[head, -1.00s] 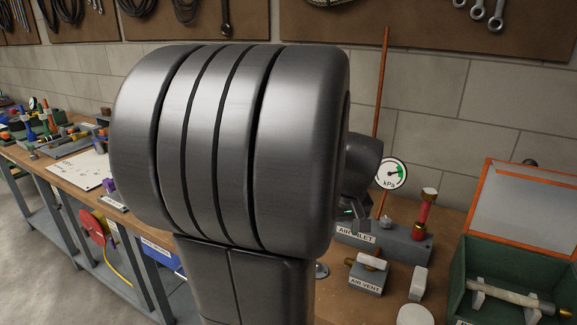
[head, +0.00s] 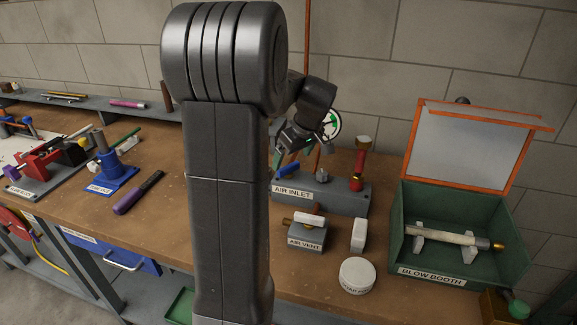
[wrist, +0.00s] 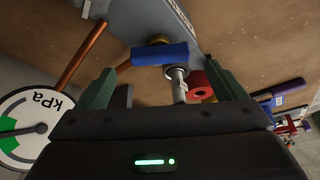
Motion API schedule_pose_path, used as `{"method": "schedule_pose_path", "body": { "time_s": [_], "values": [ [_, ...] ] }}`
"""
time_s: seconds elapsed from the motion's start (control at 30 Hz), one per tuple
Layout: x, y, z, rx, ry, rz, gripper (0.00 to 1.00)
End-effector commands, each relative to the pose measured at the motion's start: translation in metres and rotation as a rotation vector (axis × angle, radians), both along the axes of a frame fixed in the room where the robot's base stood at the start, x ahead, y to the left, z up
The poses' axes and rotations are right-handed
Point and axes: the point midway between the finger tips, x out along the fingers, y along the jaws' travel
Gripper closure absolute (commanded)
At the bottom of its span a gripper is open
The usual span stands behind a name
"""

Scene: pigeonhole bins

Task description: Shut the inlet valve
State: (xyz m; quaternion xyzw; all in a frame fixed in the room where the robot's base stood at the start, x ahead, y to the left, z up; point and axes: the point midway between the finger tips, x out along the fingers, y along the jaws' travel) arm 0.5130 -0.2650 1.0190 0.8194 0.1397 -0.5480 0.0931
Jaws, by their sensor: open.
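The grey block labelled AIR INLET (head: 335,198) stands on the bench by the wall. A blue valve handle (head: 288,171) shows at its left end, partly behind my arm. In the wrist view the blue handle (wrist: 160,54) is a short bar lying across the picture, beside a silver stem. My gripper (head: 296,137) is above the block's left end. In the wrist view my gripper (wrist: 158,68) is open, its green fingers apart on either side of the handle. I cannot tell whether they touch it. A kPa gauge (head: 333,126) is partly hidden behind my gripper, its needle over green.
A red post with brass fittings (head: 359,168) rises from the inlet block's right end. In front are the AIR VENT block (head: 307,236), a white block (head: 358,235) and a round white tub (head: 357,276). The green blow booth (head: 470,215) stands right. An orange pipe runs up the wall.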

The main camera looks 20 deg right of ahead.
Motion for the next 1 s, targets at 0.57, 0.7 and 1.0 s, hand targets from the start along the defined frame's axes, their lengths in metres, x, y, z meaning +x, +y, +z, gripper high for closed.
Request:
{"method": "schedule_pose_path", "body": {
  "time_s": [0.57, 0.7, 1.0],
  "values": [
    [0.019, 0.007, -0.048, -0.001, -0.001, 0.000, 0.09],
    [0.019, 0.007, -0.048, -0.001, -0.001, 0.000, 0.11],
    [0.019, 0.007, -0.048, -0.001, -0.001, 0.000, 0.54]
  ]
}}
